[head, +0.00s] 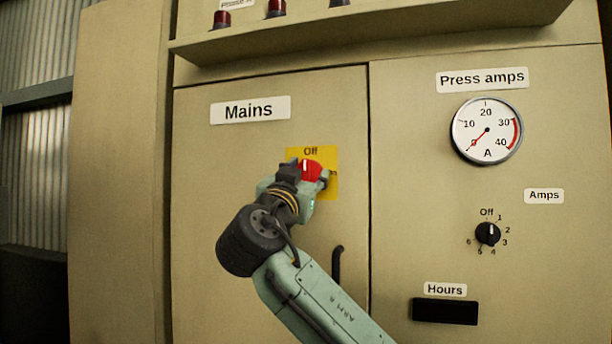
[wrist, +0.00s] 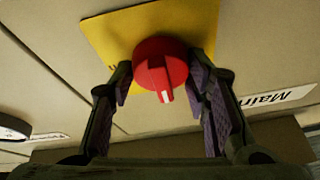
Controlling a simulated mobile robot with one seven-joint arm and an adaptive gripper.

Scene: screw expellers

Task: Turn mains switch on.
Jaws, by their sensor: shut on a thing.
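The mains switch is a red round knob (head: 311,167) on a yellow plate (head: 331,155), on the cabinet door below the "Mains" label (head: 250,109). Its white mark points up toward "Off"; the lettering at the plate's right is mostly hidden. In the wrist view the red knob (wrist: 160,66) sits between my gripper's two fingers (wrist: 165,88), in front of the yellow plate (wrist: 120,32). My gripper (head: 308,178) is shut on the knob, and hides the lower left of the plate in the head view.
A black door handle (head: 337,264) is just below my gripper. To the right are the press amps gauge (head: 487,130), needle near zero, and a black amps selector (head: 487,233). A ledge (head: 350,35) with red lamps juts out above.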

